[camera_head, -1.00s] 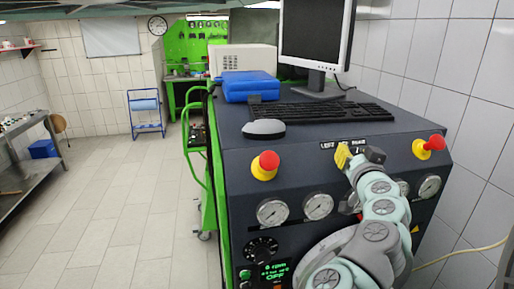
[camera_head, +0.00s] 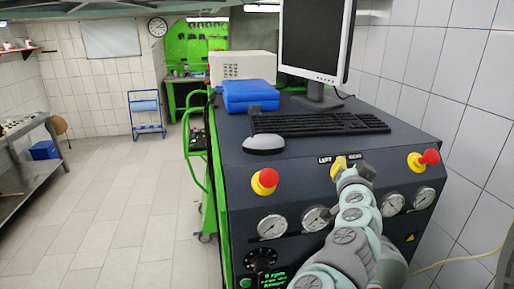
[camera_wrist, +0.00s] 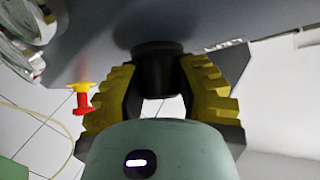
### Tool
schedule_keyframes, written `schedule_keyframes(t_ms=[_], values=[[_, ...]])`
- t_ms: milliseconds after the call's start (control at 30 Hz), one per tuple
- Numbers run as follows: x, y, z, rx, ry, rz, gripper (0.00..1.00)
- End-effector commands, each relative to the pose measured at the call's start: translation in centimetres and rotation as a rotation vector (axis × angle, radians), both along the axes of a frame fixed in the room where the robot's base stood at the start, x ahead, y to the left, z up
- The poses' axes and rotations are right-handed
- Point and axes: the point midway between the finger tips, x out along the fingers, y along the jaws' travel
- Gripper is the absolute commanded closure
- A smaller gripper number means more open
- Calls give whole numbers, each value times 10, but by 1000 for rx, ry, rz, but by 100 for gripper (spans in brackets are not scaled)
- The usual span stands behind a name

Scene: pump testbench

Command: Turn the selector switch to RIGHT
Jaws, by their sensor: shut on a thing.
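The selector switch is a dark round knob (camera_wrist: 158,72) on the grey panel in the wrist view. My gripper (camera_wrist: 158,82) has its yellow ridged fingers on both sides of the knob and is shut on it. In the head view my gripper (camera_head: 350,168) reaches the console's front panel just under the LEFT label (camera_head: 324,160) and the RIGHT label (camera_head: 355,156). There the switch is hidden behind the gripper, and I cannot tell which way it points.
Red-and-yellow emergency stops stand left (camera_head: 265,181) and right (camera_head: 423,160) of my gripper. Pressure gauges (camera_head: 272,227) line the panel below. A keyboard (camera_head: 318,123), mouse (camera_head: 263,144), monitor (camera_head: 314,40) and blue case (camera_head: 249,95) are on top of the console.

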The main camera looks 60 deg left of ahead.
Motion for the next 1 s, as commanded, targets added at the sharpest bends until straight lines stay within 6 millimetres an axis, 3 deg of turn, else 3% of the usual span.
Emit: schedule_keyframes(t_ms=[67, 100, 333, 667, 1000], values=[[0, 0, -1, -2, 1, -1, 100], [1, -1, -1, -2, 1, -1, 61], [0, -1, -1, -1, 0, -1, 37], [-1, -1, 0, -1, -1, 0, 36], [-23, -17, 1, -2, 2, 6, 36]])
